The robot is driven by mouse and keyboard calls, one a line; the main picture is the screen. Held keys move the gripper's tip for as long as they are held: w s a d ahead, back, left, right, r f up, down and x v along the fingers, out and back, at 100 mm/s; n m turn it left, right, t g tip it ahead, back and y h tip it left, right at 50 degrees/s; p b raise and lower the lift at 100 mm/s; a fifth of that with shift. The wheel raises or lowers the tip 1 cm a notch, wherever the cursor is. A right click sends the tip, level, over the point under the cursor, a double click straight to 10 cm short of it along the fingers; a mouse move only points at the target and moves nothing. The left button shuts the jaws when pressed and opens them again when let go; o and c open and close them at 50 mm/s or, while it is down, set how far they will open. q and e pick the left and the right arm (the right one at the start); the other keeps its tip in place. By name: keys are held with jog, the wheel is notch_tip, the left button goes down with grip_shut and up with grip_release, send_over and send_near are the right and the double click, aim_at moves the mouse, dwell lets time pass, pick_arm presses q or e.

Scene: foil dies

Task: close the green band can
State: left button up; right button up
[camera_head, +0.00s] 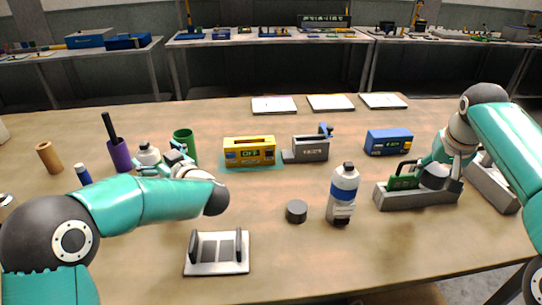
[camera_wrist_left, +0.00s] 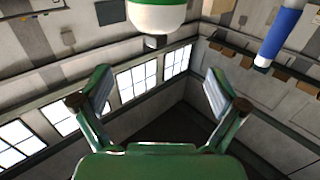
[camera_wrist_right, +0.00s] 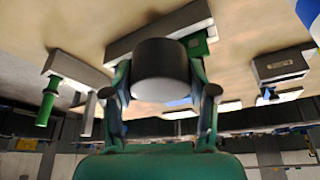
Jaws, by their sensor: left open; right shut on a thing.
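A white can with a green band (camera_wrist_left: 157,14) is at the top of the left wrist view, beyond the fingertips. In the head view a white rounded container (camera_head: 148,154), probably this can, stands at the left, partly hidden by my left gripper. My left gripper (camera_head: 170,160) is open beside it; its two fingers (camera_wrist_left: 155,88) are spread with nothing between them. My right gripper (camera_wrist_right: 160,95) is shut on a dark grey cylinder (camera_wrist_right: 160,68). In the head view my right gripper (camera_head: 434,178) is over the grey block at the right. Whether the can has its lid cannot be told.
A dark grey puck (camera_head: 296,212) and a blue-white bottle (camera_head: 342,194) stand front centre. A white stand (camera_head: 205,264) is in front. A green cup (camera_head: 183,142), yellow box (camera_head: 249,164), grey box (camera_head: 312,148) and blue box (camera_head: 389,142) stand behind. A grey block (camera_head: 415,197) lies at right.

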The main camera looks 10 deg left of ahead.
pick_arm(q)
jog(key=shift+w+a, duration=0.15)
jog(key=shift+w, duration=0.1)
pick_arm(e)
jog(key=shift+w+a, duration=0.15)
jog(key=shift+w, duration=0.2)
jog(key=shift+s+d+r, duration=0.1)
jog(key=shift+s+d, duration=0.1)
pick_arm(q)
notch_tip(320, 180, down, 8)
jog(key=shift+w+a, duration=0.35)
jog(key=shift+w, duration=0.05)
pick_arm(e)
jog(key=shift+r, duration=0.1)
jog(key=shift+r+p, duration=0.6)
jog(key=shift+p, duration=0.15)
pick_arm(q)
jog(key=x, duration=0.6)
